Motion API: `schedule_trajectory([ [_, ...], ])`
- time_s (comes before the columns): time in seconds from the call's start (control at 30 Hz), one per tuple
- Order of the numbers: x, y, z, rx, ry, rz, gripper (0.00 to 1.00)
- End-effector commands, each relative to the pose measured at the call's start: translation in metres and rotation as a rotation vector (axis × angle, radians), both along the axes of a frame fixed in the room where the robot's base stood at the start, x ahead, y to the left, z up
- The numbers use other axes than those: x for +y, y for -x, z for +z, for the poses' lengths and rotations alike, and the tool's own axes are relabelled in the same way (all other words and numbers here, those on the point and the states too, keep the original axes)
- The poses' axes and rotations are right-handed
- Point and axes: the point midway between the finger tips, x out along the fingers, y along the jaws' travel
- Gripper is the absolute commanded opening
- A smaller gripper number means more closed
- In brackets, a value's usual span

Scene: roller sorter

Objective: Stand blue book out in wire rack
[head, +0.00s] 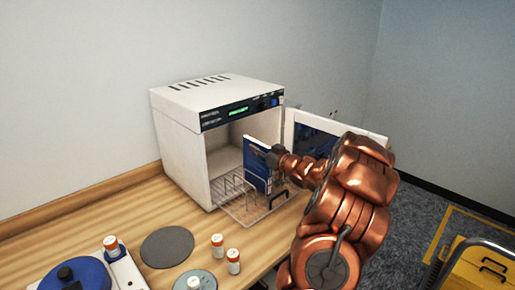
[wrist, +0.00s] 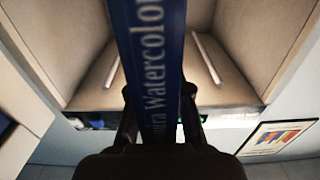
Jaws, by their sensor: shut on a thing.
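The blue book (head: 255,170) is upright at the mouth of the white cabinet, over the wire rack (head: 240,205). Whether its lower edge touches the rack is unclear. My gripper (head: 274,158) is shut on the book and reaches in from the right. In the wrist view the book's blue spine (wrist: 158,60), with white lettering that includes "watercolor", runs up between the two fingers (wrist: 158,100). The rack has upright wire dividers and sticks out of the cabinet's opening. My gripper hides part of the book and of the rack's right side.
The white cabinet (head: 178,130) stands on a wooden counter (head: 130,205), its door (head: 300,125) open to the right, behind my arm. A grey disc (head: 167,247), several small orange-capped bottles (head: 233,262) and a blue round device (head: 75,280) occupy the front counter.

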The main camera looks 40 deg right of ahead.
Motion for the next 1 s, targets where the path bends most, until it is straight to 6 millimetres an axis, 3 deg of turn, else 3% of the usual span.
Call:
schedule_trajectory([
  [0.3,-0.0003,0.0001,-0.003,-0.001,0.001,-0.001,0.0],
  [0.33,-0.0003,0.0,-0.0022,-0.001,0.001,0.0,0.21],
  [0.53,-0.0002,0.0,-0.002,-0.001,0.001,0.0,0.42],
  [1.0,-0.0009,0.0071,0.0,-0.001,0.001,-0.002,0.43],
])
